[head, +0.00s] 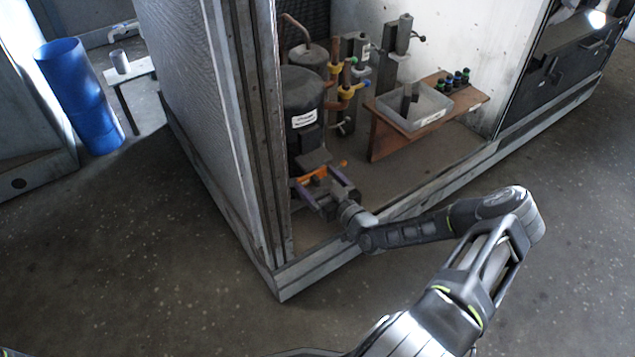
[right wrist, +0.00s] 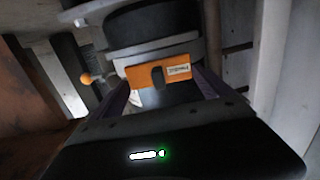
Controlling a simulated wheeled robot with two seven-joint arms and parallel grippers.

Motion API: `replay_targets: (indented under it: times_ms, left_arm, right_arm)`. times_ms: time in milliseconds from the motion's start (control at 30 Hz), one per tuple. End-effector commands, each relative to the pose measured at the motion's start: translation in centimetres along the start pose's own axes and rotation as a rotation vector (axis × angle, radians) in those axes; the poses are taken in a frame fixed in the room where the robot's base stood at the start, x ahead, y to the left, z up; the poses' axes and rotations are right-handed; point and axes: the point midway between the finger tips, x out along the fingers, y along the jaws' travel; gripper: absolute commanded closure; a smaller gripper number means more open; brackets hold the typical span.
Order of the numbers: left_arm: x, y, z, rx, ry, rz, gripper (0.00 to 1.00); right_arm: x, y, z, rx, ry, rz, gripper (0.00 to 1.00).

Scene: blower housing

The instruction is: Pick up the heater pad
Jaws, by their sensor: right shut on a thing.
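The heater pad, an orange piece with a small white label and a dark patch in its middle, shows in the right wrist view (right wrist: 145,76). It lies across the space between the two purple-sided fingers of my right gripper (right wrist: 163,84). In the head view, the orange pad (head: 312,175) is at the foot of the black compressor (head: 303,100), low inside the housing, with my right gripper (head: 323,181) around it. The gripper is shut on the pad. Part of the pad is hidden by the gripper in the head view. My left gripper is not in view.
A ribbed side panel and post (head: 262,140) stand close left of my right gripper. Copper pipes and valves rise behind. The housing's metal base rail (head: 420,205) runs below my arm.

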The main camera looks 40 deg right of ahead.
Motion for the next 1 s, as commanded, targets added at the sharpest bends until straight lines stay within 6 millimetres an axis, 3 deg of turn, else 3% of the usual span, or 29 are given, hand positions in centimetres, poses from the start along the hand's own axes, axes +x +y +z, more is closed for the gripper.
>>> replay_targets:
  times_ms: [133,267,700,833,1000]
  left_arm:
    - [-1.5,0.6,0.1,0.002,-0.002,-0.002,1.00]
    - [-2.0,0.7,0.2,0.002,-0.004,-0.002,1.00]
    - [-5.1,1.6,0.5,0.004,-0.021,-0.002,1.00]
    - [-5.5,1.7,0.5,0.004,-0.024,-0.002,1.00]
    - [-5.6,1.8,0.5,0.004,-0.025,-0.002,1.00]
  right_arm:
    - [-0.1,0.0,-2.5,-0.003,0.001,-0.002,0.51]
    - [-2.8,0.1,-2.0,0.000,-0.003,0.002,0.51]
    - [-14.9,0.1,-1.3,0.001,-0.003,0.002,0.51]
    - [-16.9,0.1,-1.1,0.000,-0.001,0.002,0.51]
    - [-18.0,0.0,-0.9,0.001,0.000,0.001,0.51]
